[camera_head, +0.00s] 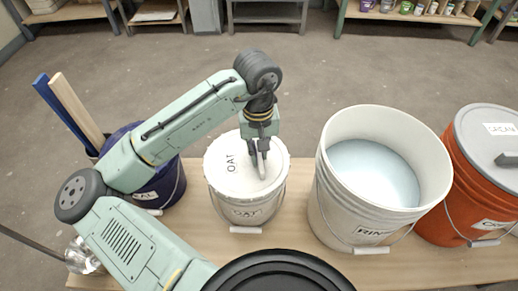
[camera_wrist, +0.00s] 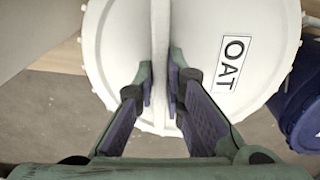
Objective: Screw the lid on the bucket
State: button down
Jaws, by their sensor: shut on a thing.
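A white lid (camera_head: 226,178) marked OAT sits on top of a white bucket (camera_head: 245,213) on the wooden bench. The lid also fills much of the wrist view (camera_wrist: 225,55). A raised bar handle (camera_wrist: 160,40) runs across the lid. My gripper (camera_head: 261,153) comes down from above and is shut on this handle, with one finger on each side of it, as the wrist view shows (camera_wrist: 161,95). The lid looks level on the bucket. The seam between lid and rim is too small to judge how tightly it sits.
An open white bucket (camera_head: 330,205) marked RINSE holds pale liquid at right. An orange bucket (camera_head: 450,205) with a grey lid (camera_head: 480,130) stands beyond it. A dark blue bucket (camera_head: 165,187) with wooden and blue sticks (camera_head: 75,110) stands at left, partly behind my arm.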

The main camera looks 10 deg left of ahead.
jog(key=shift+f, duration=0.45)
dwell(1.1)
jog(key=c, duration=1.6)
grip_release()
jog(key=shift+o, duration=0.2)
jog(key=o, duration=0.5)
jog(key=shift+c, duration=0.2)
jog(key=shift+r, duration=0.15)
jog(key=shift+r+p, duration=3.35)
jog(key=shift+p, duration=0.2)
